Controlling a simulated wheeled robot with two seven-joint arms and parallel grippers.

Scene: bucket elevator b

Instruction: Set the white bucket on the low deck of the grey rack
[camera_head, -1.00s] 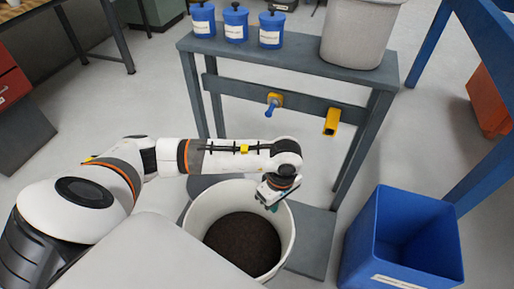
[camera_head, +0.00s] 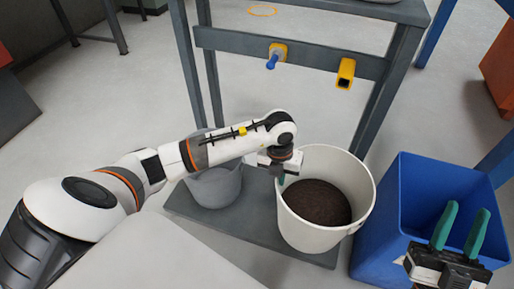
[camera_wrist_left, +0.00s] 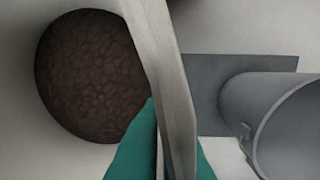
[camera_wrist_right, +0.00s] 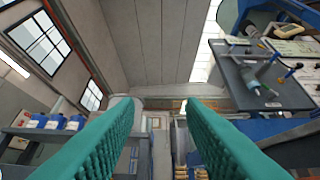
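The white bucket (camera_head: 292,215), filled with dark brown material, is upright over the right end of the grey rack's low deck (camera_head: 225,232). I cannot tell whether its base touches the deck. My left gripper (camera_head: 279,176) is at the bucket's left rim. In the left wrist view its teal fingers (camera_wrist_left: 165,150) lie on both sides of the bucket wall (camera_wrist_left: 165,60), closed on it. My right gripper (camera_head: 459,232) is open and empty in front of the blue bin; its parted fingers also show in the right wrist view (camera_wrist_right: 160,135).
A grey bucket (camera_head: 213,188) stands on the deck's left part, partly behind my left arm. A blue bin (camera_head: 385,225) stands close to the white bucket's right. The rack's crossbar (camera_head: 315,62) carries a blue-tipped hook (camera_head: 275,57) and a yellow piece (camera_head: 346,72).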

